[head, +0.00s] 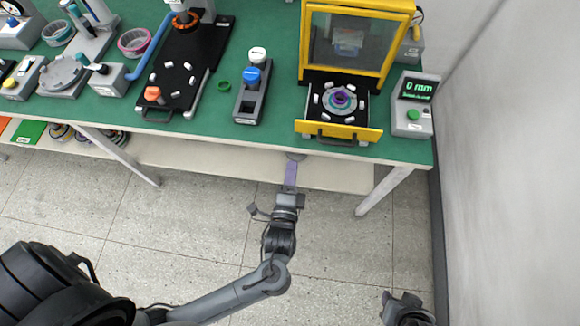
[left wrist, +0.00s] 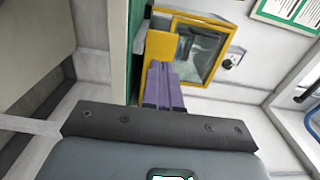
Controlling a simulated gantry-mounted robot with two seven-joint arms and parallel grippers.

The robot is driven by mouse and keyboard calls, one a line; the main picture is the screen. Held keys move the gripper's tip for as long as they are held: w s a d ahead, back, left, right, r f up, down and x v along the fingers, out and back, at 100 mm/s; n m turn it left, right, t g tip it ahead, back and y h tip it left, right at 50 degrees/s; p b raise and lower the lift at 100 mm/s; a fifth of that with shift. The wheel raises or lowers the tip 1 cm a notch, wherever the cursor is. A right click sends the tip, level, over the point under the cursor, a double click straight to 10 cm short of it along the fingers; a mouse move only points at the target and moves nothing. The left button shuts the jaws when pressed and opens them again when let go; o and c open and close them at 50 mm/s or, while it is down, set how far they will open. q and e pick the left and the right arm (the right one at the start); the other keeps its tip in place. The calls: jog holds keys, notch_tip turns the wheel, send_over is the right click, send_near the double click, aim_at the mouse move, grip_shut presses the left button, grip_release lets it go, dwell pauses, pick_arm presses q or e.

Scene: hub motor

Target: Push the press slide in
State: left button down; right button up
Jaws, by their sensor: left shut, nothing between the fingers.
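The press (head: 345,45) has a yellow frame with a clear window at the back right of the green bench. Its slide (head: 358,104) is out at the front. It carries a round part with a purple ring (head: 340,99) and several white pieces, and has a yellow front bar (head: 312,128) with a black handle (head: 336,142). My left gripper (head: 291,163), with purple fingers, is shut and empty, in front of the bench edge, below and left of the handle. In the left wrist view the fingers (left wrist: 163,86) point toward the yellow front (left wrist: 160,46). My right gripper (head: 405,307) is partly in view at the bottom; its fingers are not clear.
A display box (head: 413,104) reading 0 mm with a green button stands right of the slide. A stand with white and blue knobs (head: 253,92) is to the left. Another black slide station (head: 180,75) is further left. A wall bounds the right side.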

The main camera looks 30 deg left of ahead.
aim_at(298, 128)
pick_arm(q)
jog(key=b+x, duration=0.2)
jog(key=x, duration=0.8)
jog(key=shift+w+a, duration=0.15)
jog(key=shift+w, duration=0.2)
pick_arm(e)
notch_tip(298, 128, down, 3)
jog(key=shift+a+r, duration=0.1)
jog(key=shift+r, duration=0.05)
